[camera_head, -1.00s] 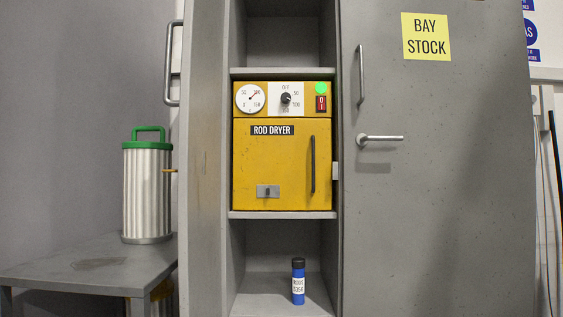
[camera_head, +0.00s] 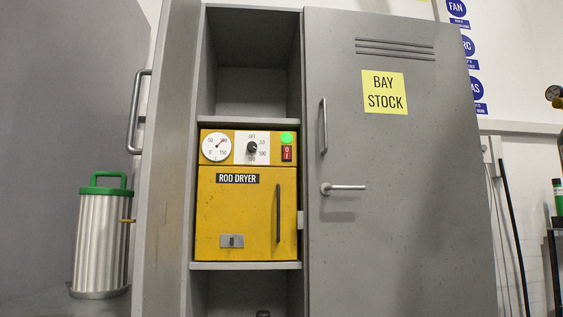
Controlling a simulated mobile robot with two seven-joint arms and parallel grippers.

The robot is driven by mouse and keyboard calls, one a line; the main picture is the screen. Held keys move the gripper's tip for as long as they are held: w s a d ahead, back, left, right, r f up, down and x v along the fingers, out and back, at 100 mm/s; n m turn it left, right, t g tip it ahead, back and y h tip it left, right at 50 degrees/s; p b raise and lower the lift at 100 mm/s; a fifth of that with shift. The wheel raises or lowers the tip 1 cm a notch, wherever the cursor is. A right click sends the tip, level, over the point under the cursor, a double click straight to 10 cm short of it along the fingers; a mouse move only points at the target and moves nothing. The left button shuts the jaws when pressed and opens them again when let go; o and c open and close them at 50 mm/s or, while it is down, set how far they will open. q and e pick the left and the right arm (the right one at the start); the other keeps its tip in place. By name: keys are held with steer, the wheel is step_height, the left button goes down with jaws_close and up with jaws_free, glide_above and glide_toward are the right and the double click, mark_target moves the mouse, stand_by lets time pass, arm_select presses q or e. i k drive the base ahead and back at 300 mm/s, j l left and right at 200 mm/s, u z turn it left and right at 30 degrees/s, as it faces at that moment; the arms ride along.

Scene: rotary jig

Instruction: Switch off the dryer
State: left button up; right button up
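The yellow rod dryer (camera_head: 246,210) stands on a middle shelf of the grey cabinet, its door shut. Its top panel has a round dial gauge (camera_head: 216,147), a black knob (camera_head: 252,147) on a white plate, and a green light (camera_head: 287,138) that looks lit. A red rocker switch (camera_head: 287,154) marked 0 and 1 sits below the light. Which side of the switch is pressed is too small to tell. Neither of my grippers is in view.
The right cabinet door (camera_head: 400,220), marked BAY STOCK, is shut, with a lever handle (camera_head: 343,188) sticking out. The left door stands open, with a bar handle (camera_head: 137,112). A metal canister (camera_head: 101,245) with a green lid stands at the lower left. The space before the dryer is clear.

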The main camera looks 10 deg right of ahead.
mark_target(286, 155)
steer(key=i+l+u, duration=0.5)
steer(key=u, duration=0.2)
steer(key=i+l+u, duration=0.15)
steer(key=l+u, duration=0.15)
